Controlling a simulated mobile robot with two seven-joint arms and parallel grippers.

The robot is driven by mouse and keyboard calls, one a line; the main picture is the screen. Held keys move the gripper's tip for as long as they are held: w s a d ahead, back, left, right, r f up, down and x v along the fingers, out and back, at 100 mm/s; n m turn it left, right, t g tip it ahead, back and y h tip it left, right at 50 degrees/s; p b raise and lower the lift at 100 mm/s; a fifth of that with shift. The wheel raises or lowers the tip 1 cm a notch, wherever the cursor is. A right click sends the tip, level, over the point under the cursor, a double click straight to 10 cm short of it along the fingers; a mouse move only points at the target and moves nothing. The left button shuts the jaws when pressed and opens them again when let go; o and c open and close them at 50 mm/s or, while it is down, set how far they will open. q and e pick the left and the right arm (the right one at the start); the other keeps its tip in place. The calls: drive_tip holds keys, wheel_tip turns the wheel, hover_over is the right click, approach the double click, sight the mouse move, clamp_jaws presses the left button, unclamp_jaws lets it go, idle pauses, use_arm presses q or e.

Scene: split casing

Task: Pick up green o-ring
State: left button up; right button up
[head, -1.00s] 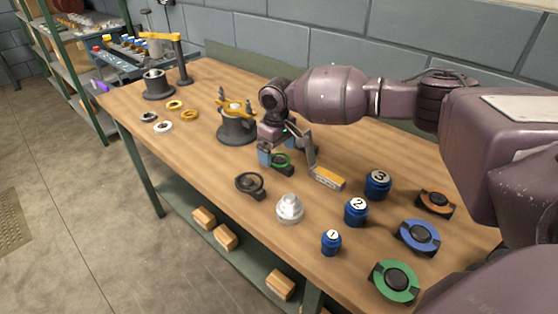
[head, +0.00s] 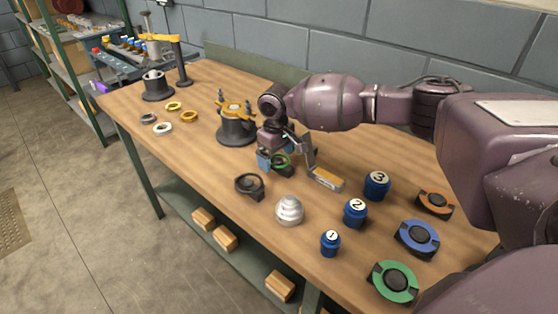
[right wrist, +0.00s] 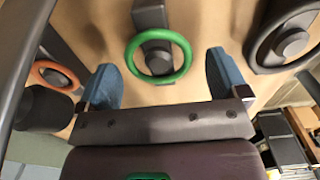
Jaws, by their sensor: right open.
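In the right wrist view the green o-ring (right wrist: 160,81) shows whole, around a short grey post on a dark holder (right wrist: 153,20). My right gripper (head: 276,160) is open and points down at it. In the right wrist view its two blue fingertips (right wrist: 165,78) stand apart, one to each side of the ring's lower edge. I see nothing between them that they grip. My left gripper is not in view.
A dark holder (head: 250,186) stands front left of the gripper, a grey stepped cone (head: 289,210) in front. Numbered blue pots (head: 355,213) and green, blue and orange ring holders (head: 418,238) stand to the right. A grey pedestal with a yellow top (head: 237,128) is close on the left.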

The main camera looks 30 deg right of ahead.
drive_tip(key=shift+c, duration=0.3)
drive_tip(key=c, duration=1.1)
